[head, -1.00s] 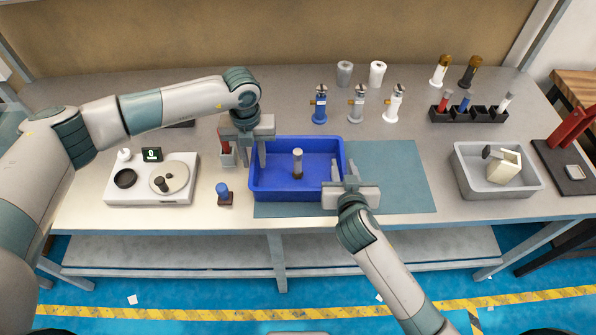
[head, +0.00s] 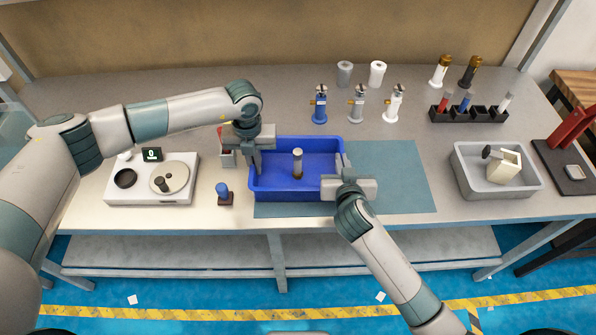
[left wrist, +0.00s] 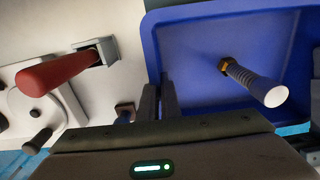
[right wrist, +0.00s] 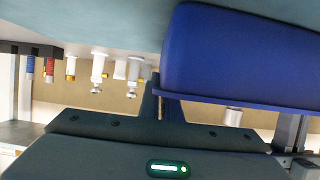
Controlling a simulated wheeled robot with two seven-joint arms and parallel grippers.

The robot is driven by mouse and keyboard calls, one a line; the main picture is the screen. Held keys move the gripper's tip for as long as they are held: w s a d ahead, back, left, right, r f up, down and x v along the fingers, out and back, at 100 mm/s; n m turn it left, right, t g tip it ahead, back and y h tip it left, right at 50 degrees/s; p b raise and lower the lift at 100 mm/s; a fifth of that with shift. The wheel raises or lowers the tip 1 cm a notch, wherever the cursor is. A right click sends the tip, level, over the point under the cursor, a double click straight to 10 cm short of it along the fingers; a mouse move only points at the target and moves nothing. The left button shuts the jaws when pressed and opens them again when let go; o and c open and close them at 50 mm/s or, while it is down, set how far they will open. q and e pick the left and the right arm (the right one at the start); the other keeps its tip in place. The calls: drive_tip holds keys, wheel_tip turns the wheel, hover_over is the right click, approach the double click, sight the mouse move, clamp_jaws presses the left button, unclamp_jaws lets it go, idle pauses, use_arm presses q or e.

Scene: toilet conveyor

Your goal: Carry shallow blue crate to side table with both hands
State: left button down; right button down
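The shallow blue crate (head: 297,191) sits on the workbench, partly over a grey-blue mat, with a grey-handled tool (head: 298,162) standing inside it. My left gripper (head: 254,170) is at the crate's left wall, its fingers close together on the rim; the left wrist view shows the crate (left wrist: 205,15) beside them. My right gripper (head: 343,168) is at the right wall, its fingers nearly together on that rim; the right wrist view shows the blue wall (right wrist: 215,60) next to them. The fingertips are partly hidden by the walls.
A white instrument (head: 150,190) and a blue-topped stamp-like piece (head: 223,193) stand left of the crate. Several upright tools stand behind it. A grey bin (head: 500,185) is at the right, with a wooden side table (head: 578,88) beyond. The mat (head: 395,175) right of the crate is clear.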

use_arm(q)
drive_tip(key=shift+r, duration=0.15)
use_arm(e)
drive_tip(key=shift+r, duration=0.15)
